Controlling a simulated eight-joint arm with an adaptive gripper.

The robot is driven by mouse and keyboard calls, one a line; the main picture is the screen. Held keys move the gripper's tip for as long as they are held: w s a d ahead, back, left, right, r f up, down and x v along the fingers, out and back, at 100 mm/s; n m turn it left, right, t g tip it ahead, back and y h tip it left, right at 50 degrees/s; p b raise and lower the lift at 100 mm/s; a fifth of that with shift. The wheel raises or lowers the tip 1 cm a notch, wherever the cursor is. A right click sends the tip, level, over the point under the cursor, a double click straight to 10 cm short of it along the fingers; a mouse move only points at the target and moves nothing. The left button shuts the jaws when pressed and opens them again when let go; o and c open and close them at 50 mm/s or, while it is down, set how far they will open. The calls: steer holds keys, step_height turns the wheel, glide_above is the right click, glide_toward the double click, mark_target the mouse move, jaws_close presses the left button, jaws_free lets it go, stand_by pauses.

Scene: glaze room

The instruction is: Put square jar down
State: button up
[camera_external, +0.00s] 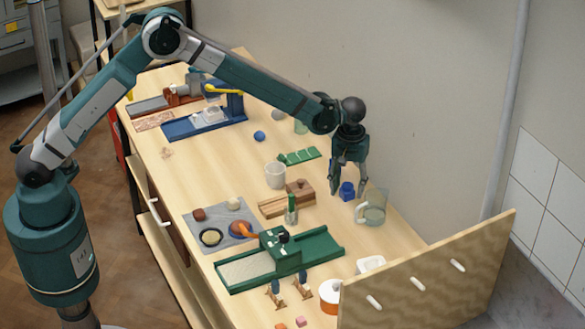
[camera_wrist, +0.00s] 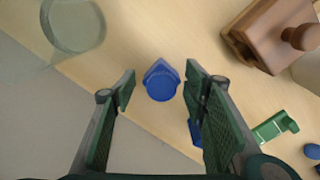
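A small blue jar (camera_external: 346,191) stands on the table near the wall, beside the clear glass mug. In the wrist view the blue jar (camera_wrist: 161,82) shows a round top and a squared corner behind it. My gripper (camera_external: 349,190) is over the jar, pointing down. Its fingers (camera_wrist: 155,90) are spread wide, with a clear gap on each side of the jar. The fingers do not appear to touch it.
The clear glass mug (camera_external: 372,208) is close on the right. A wooden block with a knob (camera_external: 299,190), a white cup (camera_external: 275,175) and a green tray (camera_external: 299,156) are to the left. An upright wooden panel (camera_external: 430,270) closes the near right end.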

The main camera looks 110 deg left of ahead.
mark_target(348, 186)
steer(key=shift+o, duration=0.2)
steer(key=shift+r, duration=0.2)
step_height(348, 186, up, 12)
stand_by(0.7)
stand_by(0.5)
stand_by(0.4)
steer(key=s+d+r+m+t, duration=0.1)
steer(key=s+d+r+m, duration=0.2)
steer(key=s+d+r, duration=0.5)
steer(key=s+d+r+m+t+y, duration=0.1)
steer(key=s+d+r+m, duration=0.2)
steer(key=d+r, duration=0.65)
steer(key=s+d+r+m+t, duration=0.15)
steer(key=s+d+r, duration=0.35)
steer(key=d, duration=0.8)
steer(key=s+d+r+m+t, duration=0.15)
steer(key=s+d+m, duration=0.35)
steer(key=s+d, duration=0.8)
steer(key=s+d+f+m+t, duration=0.1)
steer(key=s+d+f+m, duration=0.1)
steer(key=s, duration=0.6)
steer(key=s+d+f+m+t+h, duration=0.1)
steer(key=s+d+f+m, duration=0.2)
steer(key=s, duration=0.5)
steer(key=shift+d+f, duration=0.65)
steer(key=shift+d, duration=0.05)
